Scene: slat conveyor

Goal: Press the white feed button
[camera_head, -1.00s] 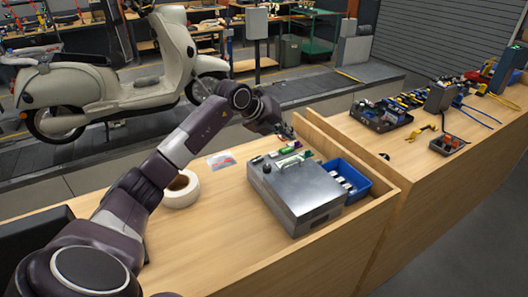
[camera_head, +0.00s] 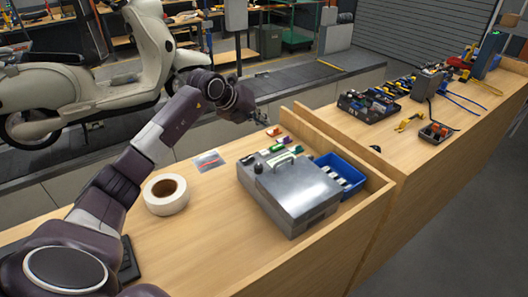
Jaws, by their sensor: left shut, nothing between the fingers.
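My left gripper (camera_head: 264,118) is shut and empty. It is held in the air beyond the table's back edge, behind the grey metal box (camera_head: 312,196). Several small coloured blocks stand in a row behind the box, among them a red one (camera_head: 273,131), a green one (camera_head: 276,148) and a purple one (camera_head: 284,141). I cannot make out for certain which small part is the white feed button. The gripper is apart from the blocks and the box. My right gripper is not in view.
A white tape roll (camera_head: 166,194) and a flat clear packet (camera_head: 208,161) lie left of the box. A blue bin (camera_head: 342,168) stands right of it, by a raised wooden edge. A cream scooter (camera_head: 88,83) stands behind.

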